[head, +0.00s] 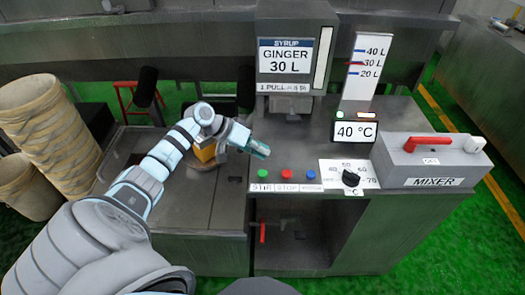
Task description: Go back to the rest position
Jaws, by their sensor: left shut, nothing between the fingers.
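My left arm comes in from the lower left and reaches over the left metal counter (180,215). My left gripper (262,151) is shut and empty. It is above the left part of the machine's worktop (300,140), behind the green STIR button (263,174). It looks apart from the buttons, though its exact height is hard to tell. A yellow-orange object (205,153) shows partly behind my left wrist; the rest of it is hidden. My right gripper is not in view.
A red button (286,174), blue button (311,175) and black dial (351,178) line the front panel. The grey mixer box (430,160) with a red lever stands at right. A syrup dispenser (290,50) rises behind. Stacked buckets (50,130) stand at far left.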

